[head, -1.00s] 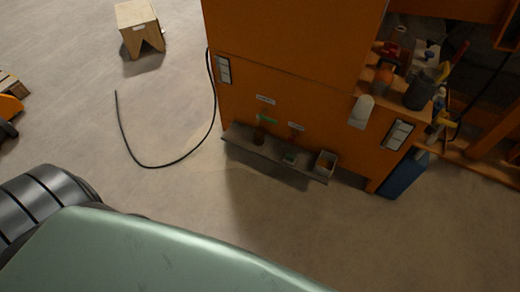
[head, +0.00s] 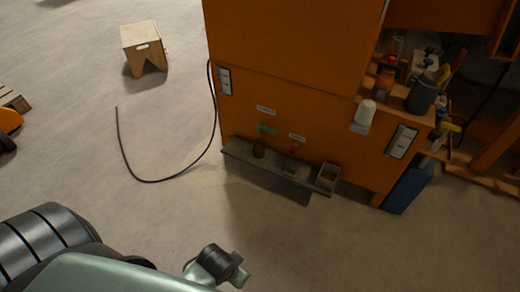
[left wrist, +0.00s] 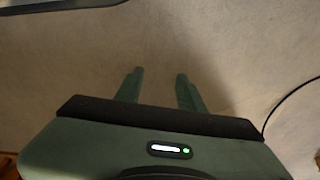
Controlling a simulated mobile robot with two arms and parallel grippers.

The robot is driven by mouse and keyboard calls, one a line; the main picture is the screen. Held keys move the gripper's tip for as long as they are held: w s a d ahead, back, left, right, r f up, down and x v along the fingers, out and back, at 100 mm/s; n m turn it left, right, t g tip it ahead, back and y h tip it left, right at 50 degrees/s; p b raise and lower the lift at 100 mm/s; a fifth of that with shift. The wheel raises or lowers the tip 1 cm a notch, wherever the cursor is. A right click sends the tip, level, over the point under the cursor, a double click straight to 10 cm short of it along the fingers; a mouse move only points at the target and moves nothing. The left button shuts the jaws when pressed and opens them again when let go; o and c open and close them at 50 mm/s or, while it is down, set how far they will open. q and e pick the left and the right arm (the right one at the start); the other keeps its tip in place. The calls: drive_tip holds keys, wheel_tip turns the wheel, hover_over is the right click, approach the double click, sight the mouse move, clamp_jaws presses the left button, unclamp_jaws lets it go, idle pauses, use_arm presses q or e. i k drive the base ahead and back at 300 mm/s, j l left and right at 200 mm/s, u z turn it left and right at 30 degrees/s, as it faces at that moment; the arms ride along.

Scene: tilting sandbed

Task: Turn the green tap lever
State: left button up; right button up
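The green tap lever (head: 267,130) is a small green bar on the front of the orange cabinet (head: 290,60), under a white label. It sits just above a grey shelf (head: 240,152). A part of my left arm with a dark round joint (head: 216,262) shows at the bottom of the head view, well short of the cabinet. The lever is not in that view. My right gripper is in neither view.
A small red lever (head: 294,151) is right of the green one. A brown cup (head: 259,149), a small device (head: 291,170) and an open box (head: 327,177) are on the shelf. A black cable (head: 150,181) loops on the floor. A wooden stool (head: 143,45) stands at upper left.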

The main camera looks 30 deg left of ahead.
sight(259, 127)
drive_tip(key=i+u, duration=0.15)
drive_tip(key=i, duration=1.15)
